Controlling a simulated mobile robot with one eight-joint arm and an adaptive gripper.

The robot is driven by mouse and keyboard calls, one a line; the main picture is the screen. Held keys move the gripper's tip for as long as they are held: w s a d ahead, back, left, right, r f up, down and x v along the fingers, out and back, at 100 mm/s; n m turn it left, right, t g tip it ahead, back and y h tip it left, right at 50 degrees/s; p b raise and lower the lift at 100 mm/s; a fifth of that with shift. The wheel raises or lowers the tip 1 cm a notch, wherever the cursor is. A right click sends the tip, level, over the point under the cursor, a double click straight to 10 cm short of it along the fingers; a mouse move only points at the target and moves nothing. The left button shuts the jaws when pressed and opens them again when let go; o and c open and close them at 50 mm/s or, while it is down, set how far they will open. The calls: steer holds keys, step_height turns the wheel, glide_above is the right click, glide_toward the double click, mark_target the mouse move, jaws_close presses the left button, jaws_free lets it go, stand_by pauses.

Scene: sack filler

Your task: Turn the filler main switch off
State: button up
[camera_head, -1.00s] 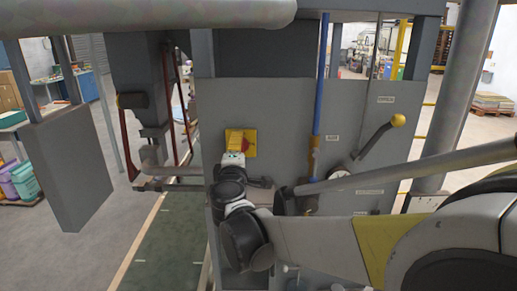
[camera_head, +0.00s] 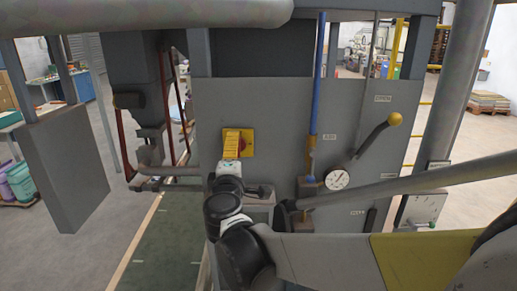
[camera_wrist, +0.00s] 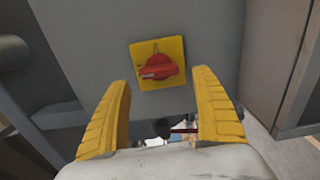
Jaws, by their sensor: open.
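The main switch is a red rotary knob (camera_wrist: 156,68) on a square yellow plate (camera_wrist: 173,48), fixed to the grey cabinet face. In the wrist view the knob's grip lies roughly level, tilted slightly. In the head view the yellow plate (camera_head: 246,137) shows just above my wrist, with little detail of the knob. My gripper (camera_wrist: 160,78) has its two yellow fingers spread wide, with nothing between them. In the wrist view the fingertips flank the lower part of the plate. They look apart from the knob, but the exact distance is unclear.
A grey pipe crosses in front at right. A grey box panel (camera_head: 65,170) stands at left.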

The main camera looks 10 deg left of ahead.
steer(key=v, duration=0.8)
steer(key=d+f+m+g+h+b, duration=0.25)
steer(key=d+f+m, duration=0.25)
steer(key=d, duration=0.8)
steer(key=d+f+m+g+h+b, duration=0.2)
steer(key=d+f+m+h+b, duration=0.25)
steer(key=d, duration=0.85)
steer(key=s+d+f+m+g+y+b, duration=0.1)
steer(key=s+d+f+m+g+b, duration=0.1)
steer(key=s+d+f+m, duration=0.3)
steer(key=s+d+f+m+g+y+b, duration=0.1)
steer(key=s+d+f+m+g+b, duration=0.2)
steer(key=s+f, duration=0.9)
steer(key=s+d+m+g, duration=0.1)
steer(key=s+d+m, duration=0.1)
steer(key=d+m, duration=0.1)
steer(key=shift+d+f+y, duration=0.2)
steer(key=shift+d+y, duration=0.1)
steer(key=shift+d, duration=0.45)
